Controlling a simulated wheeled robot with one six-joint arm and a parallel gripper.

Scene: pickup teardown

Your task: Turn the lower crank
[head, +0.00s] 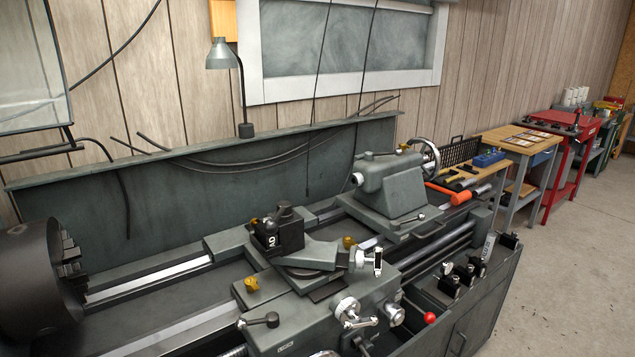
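A grey metal lathe fills the front of the head view. Its carriage (283,316) sits low in the middle and bears several cranks and handles. A small silver crank (374,260) stands on the upper slide. Lower down, a silver crank wheel (348,309) with a handle faces the front. A dark-handled lever (260,320) is to its left. Another round silver part (325,354) is cut off by the bottom edge. I cannot tell for certain which one is the lower crank. My gripper is not in view.
A chuck (40,275) is at left and the tailstock (390,185) stands behind the carriage. A red-knobbed lever (430,317) sticks out at the front. A lamp (228,60) stands behind. Workbenches (520,142) line the wall; the concrete floor (580,270) at right is clear.

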